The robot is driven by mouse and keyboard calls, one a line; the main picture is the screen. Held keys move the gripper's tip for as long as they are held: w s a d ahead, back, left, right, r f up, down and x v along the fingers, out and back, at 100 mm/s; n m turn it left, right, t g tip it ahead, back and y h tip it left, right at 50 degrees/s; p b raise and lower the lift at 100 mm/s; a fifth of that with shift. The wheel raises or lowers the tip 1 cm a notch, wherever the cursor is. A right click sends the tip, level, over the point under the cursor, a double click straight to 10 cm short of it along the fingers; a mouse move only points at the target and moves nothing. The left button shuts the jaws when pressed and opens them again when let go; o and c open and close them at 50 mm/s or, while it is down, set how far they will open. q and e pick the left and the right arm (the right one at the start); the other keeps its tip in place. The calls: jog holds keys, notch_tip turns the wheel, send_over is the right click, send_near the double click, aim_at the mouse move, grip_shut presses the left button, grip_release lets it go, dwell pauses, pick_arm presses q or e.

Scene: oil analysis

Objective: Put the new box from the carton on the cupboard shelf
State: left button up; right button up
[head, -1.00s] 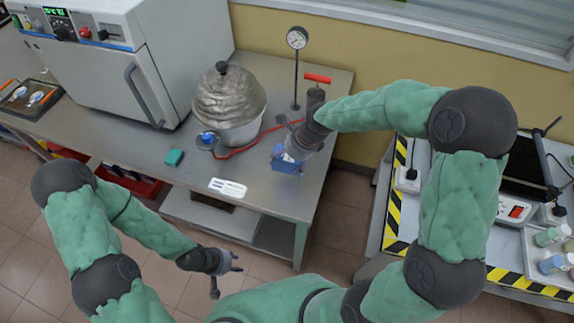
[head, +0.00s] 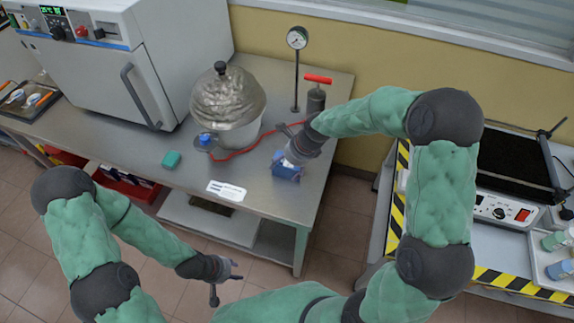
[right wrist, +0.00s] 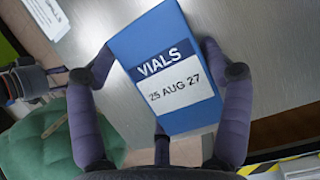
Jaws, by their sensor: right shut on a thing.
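The blue box (head: 286,171), with a white label reading "VIALS 25 AUG 27", is at the right part of the steel bench (head: 262,190). It fills the middle of the right wrist view (right wrist: 172,105), tilted there. My right gripper (head: 293,158) is shut on it, with dark fingers on both sides. I cannot tell whether the box touches the bench top. My left gripper (head: 229,280) is open and empty, low in front of the bench. I cannot make out the carton or the cupboard shelf for certain.
A metal-domed pot (head: 228,108) with a red cable and a gauge stand (head: 296,70) are behind the box. A striped-edge table (head: 393,215) stands to the right, beyond a gap.

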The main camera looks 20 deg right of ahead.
jog(key=o, duration=1.3)
jog(key=shift+f, duration=0.1)
